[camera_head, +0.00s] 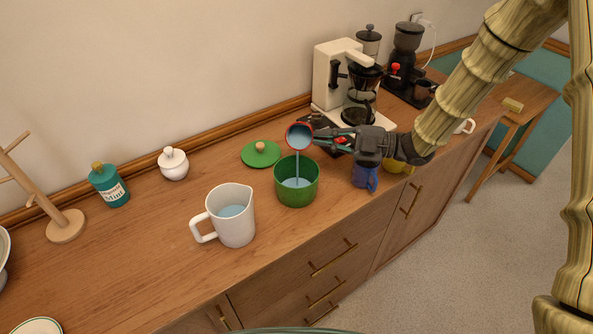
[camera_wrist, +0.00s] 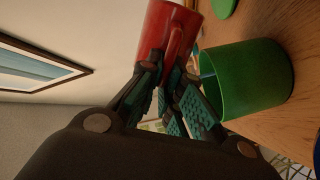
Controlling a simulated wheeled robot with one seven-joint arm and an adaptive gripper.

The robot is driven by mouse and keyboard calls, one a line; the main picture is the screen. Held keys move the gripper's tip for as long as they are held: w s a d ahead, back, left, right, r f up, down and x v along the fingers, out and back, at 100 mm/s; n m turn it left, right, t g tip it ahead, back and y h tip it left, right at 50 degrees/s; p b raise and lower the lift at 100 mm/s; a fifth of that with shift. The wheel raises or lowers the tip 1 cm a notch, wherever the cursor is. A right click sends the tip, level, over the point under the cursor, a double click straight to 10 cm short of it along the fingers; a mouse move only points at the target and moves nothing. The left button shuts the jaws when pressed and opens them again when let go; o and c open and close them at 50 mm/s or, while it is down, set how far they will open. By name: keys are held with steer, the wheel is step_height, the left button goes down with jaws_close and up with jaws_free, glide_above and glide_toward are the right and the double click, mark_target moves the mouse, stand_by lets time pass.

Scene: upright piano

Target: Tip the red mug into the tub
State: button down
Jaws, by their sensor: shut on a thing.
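The red mug (camera_head: 300,136) is held tilted over the green tub (camera_head: 296,187), its open mouth facing the head camera. A thin stream of liquid falls from the mug into the tub, and pale blue liquid shows inside the tub. My gripper (camera_head: 318,140) is shut on the mug, at the right of it and above the tub. In the wrist view, the fingers (camera_wrist: 165,88) close on the handle side of the red mug (camera_wrist: 166,32). The green tub (camera_wrist: 250,78) stands just to the right there. The mug's far side is hidden.
A white jug (camera_head: 234,216) with liquid stands left of the tub. A green lid (camera_head: 261,153) lies behind it. A blue mug (camera_head: 365,176) is right of the tub, below my gripper. A coffee machine (camera_head: 336,72) stands behind.

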steer(key=shift+s+r+n+b, duration=0.2)
steer(key=shift+n+b, duration=0.3)
steer(key=shift+n, duration=0.25)
steer(key=shift+s+r+n+b, duration=0.15)
steer(key=shift+n+b, duration=0.35)
steer(key=shift+n, duration=0.25)
stand_by(0.8)
steer(key=shift+s+f+y+b, duration=0.2)
steer(key=shift+y+b, duration=0.1)
steer(key=shift+b, duration=0.15)
steer(key=shift+s+a+f+n+b, duration=0.1)
steer(key=shift+s+f+n+b, duration=0.15)
steer(key=shift+s+n+b, duration=0.4)
steer(key=shift+s+a+f+n+b, duration=0.15)
steer(key=shift+f+n+b, duration=0.1)
steer(key=shift+b, duration=0.65)
steer(key=shift+s+d+r+n+b, duration=0.15)
steer(key=shift+n+b, duration=0.55)
steer(key=shift+b, duration=0.5)
steer(key=shift+b, duration=0.3)
steer(key=shift+p, duration=0.7)
